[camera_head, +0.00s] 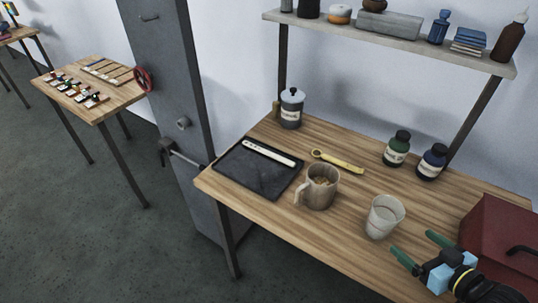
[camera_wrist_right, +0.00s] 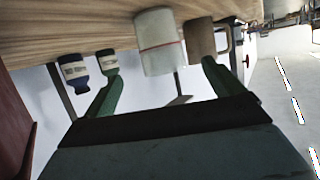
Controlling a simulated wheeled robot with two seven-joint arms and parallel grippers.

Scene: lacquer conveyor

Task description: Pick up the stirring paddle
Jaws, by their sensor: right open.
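The stirring paddle appears to be the pale flat stick (camera_head: 268,153) lying on the black tray (camera_head: 262,181) at the left of the workbench. My right gripper (camera_head: 410,241) is at the front right of the bench, open, with green fingers apart and nothing between them. It is well to the right of the paddle, with the white cup and the mug between. In the right wrist view the open fingers (camera_wrist_right: 158,75) point toward the cup, and the paddle cannot be made out. My left gripper is not in view.
A red box (camera_head: 497,232) is beside the right gripper. A shelf (camera_head: 400,36) overhangs the back.

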